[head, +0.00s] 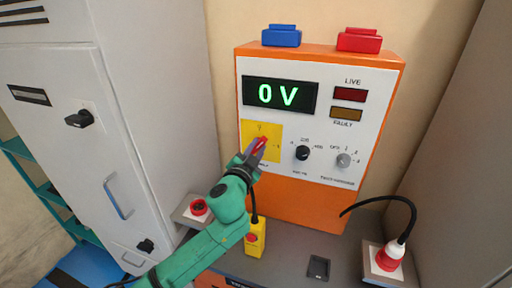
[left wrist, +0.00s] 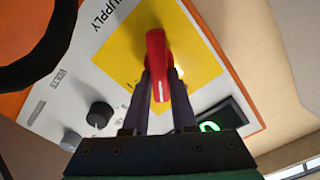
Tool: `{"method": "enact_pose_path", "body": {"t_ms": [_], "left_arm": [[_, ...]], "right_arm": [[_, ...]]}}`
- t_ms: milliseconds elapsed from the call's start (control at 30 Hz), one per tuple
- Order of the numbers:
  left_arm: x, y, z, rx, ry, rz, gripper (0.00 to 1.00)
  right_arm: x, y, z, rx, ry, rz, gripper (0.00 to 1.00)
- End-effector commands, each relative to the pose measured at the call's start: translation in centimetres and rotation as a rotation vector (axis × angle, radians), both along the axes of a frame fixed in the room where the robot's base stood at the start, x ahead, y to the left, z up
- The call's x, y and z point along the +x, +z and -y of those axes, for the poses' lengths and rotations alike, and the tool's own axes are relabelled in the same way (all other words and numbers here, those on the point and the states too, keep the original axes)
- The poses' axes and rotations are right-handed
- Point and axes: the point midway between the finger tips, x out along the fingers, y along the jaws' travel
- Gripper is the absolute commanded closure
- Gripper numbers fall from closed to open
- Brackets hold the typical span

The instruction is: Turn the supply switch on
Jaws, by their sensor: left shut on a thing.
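The supply switch is a red handle (head: 260,144) on a yellow square plate (head: 248,130) on the orange and white panel's front. My left gripper (head: 254,153) is at the handle, its arm coming up from below. In the left wrist view the red handle (left wrist: 157,62) stands between the two dark fingers of my left gripper (left wrist: 160,90), which is shut on it. The word SUPPLY shows beside the plate there. The display (head: 280,95) reads 0 V in green. My right gripper is not in view.
A black voltage knob (head: 302,153) and a grey knob (head: 343,160) sit right of the switch. LIVE (head: 349,95) and FAULT (head: 346,115) lamps look dark. A grey cabinet (head: 150,100) stands close on the left.

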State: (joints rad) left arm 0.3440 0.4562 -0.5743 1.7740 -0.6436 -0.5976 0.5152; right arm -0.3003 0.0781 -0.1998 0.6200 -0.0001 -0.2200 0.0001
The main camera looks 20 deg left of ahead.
Motion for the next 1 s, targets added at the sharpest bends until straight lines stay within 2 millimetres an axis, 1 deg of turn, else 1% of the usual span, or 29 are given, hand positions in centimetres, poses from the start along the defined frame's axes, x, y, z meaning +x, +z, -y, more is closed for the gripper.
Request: {"method": "enact_pose_path", "body": {"t_ms": [600, 800, 1000], "left_arm": [[0.0, -0.5, 0.4, 0.581, 0.0, 0.036, 1.0], [0.0, -0.8, 0.5, 0.744, 0.0, 0.046, 1.0], [0.0, -0.9, 0.5, 0.86, 0.0, 0.054, 1.0]], "right_arm": [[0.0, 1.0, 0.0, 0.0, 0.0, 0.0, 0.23], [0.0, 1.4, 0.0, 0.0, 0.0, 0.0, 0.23], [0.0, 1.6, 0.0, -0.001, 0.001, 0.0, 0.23]]}}
